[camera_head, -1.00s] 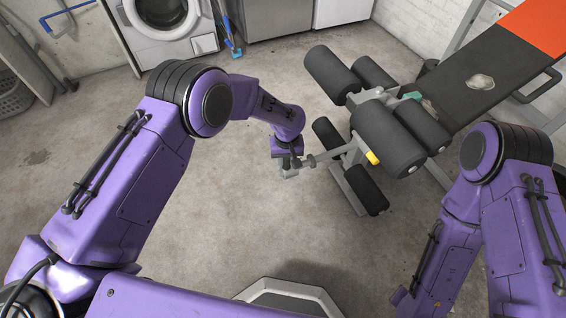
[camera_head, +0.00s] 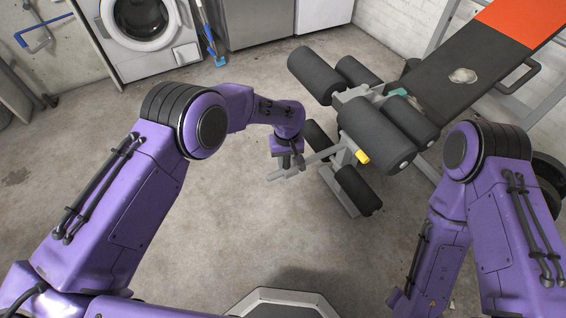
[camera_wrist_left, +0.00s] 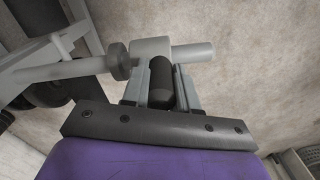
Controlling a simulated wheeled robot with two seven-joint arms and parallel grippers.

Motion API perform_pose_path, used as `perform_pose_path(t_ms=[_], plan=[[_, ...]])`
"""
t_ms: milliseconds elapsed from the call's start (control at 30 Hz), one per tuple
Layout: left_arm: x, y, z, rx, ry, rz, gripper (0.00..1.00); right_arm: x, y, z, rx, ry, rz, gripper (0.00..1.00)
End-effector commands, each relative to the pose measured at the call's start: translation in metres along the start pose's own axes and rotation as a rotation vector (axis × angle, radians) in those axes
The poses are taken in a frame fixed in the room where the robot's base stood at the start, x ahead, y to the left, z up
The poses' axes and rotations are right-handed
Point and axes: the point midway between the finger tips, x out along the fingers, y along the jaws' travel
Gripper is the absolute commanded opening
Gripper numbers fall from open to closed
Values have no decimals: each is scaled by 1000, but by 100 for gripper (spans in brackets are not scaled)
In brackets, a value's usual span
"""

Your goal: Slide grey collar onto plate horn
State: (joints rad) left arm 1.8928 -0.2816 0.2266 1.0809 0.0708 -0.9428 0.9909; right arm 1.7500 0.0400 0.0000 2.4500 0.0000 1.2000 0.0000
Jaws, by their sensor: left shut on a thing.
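The grey collar (camera_wrist_left: 150,48) is a light grey ring with a black grip (camera_wrist_left: 160,88). In the left wrist view it sits around the plate horn, close against a darker flange (camera_wrist_left: 119,61). The plate horn's bare end (camera_wrist_left: 194,52) sticks out of the collar to the right. My left gripper (camera_wrist_left: 160,82) is shut on the collar by its black grip; it also shows in the head view (camera_head: 288,160), over the horn (camera_head: 274,177). There the collar is mostly hidden by the gripper. My right arm shows, but its gripper is out of frame.
The weight bench has black foam rollers (camera_head: 375,128), a yellow knob (camera_head: 362,157) and a black and orange pad (camera_head: 468,75) to the right of the horn. A washing machine (camera_head: 150,40) stands at the back. The concrete floor (camera_head: 240,220) in front is clear.

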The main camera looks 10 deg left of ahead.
Motion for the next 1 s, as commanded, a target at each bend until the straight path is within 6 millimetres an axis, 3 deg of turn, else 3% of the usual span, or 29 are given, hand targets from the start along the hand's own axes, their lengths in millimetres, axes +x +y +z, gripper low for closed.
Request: perform_pose_path(t_ms=[567,600,667,1000], plan=[[0,12,-3,0,0,1,0,8,-1,3,0,0,0,43],[-1,12,-3,0,0,1,38,8,-1,3,0,0,0,43],[-1,12,-3,0,0,1,57,8,-1,3,0,0,0,43],[-6,11,-3,0,1,1,58,6,0,2,0,0,0,43]])
